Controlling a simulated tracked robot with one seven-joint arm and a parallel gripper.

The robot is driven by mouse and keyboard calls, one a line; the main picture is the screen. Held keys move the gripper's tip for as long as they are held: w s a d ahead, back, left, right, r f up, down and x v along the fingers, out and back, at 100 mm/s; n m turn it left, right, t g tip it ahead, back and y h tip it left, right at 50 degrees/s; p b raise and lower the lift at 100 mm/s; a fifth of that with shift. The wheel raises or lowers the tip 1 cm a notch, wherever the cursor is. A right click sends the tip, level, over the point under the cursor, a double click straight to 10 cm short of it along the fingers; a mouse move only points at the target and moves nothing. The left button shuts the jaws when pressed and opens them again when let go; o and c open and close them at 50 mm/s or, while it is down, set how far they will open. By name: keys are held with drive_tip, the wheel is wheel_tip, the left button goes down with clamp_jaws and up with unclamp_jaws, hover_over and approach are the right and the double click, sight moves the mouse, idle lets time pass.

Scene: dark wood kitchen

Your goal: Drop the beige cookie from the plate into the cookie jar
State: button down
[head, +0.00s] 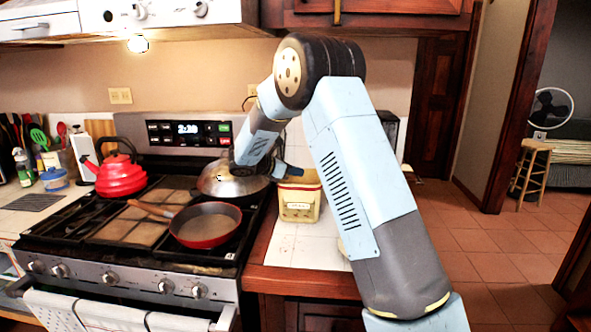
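A yellow jar (300,205) with a pale label stands on the white tiled counter right of the stove; I take it for the cookie jar. My arm arches over the counter from the lower right. Its end comes down behind the large metal lid on the stove and beside the jar. A small dark part, seemingly of my gripper (283,169), shows at the jar's upper left, by its rim. The fingers are too small and hidden to tell whether they are open or hold anything.
The stove holds a red kettle (120,170), a domed metal lid (232,182) and a red frying pan (206,226) with its handle pointing left. A wooden stool (531,170) stands far right on open tiled floor.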

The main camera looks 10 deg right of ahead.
drive_tip(key=c, duration=1.8)
unclamp_jaws()
drive_tip(key=shift+c, duration=0.2)
drive_tip(key=o, duration=0.5)
drive_tip(key=shift+c, duration=0.2)
drive_tip(key=v, duration=1.3)
drive_tip(key=shift+a, duration=0.4)
drive_tip(key=shift+s+d+r, duration=0.1)
drive_tip(key=shift+s+r, duration=0.05)
drive_tip(key=s+d+r+m+g+y, duration=0.1)
drive_tip(key=s+d+r+m+y, duration=0.3)
drive_tip(key=s+d, duration=0.45)
drive_tip(key=s+d+r+m+g+y, duration=0.2)
drive_tip(key=s+d+r+m, duration=0.35)
drive_tip(key=s, duration=0.65)
drive_tip(key=s+d+f+m+t+y, duration=0.1)
drive_tip(key=s+m+y, duration=0.5)
drive_tip(key=s+m, duration=0.6)
drive_tip(key=s+f+t, duration=0.1)
drive_tip(key=s+t, duration=0.1)
drive_tip(key=s, duration=0.8)
drive_tip(key=shift+s+d+f+m+t+y, duration=0.2)
drive_tip(key=shift+d+m+t+y, duration=0.1)
drive_tip(key=shift+d+m+t, duration=0.1)
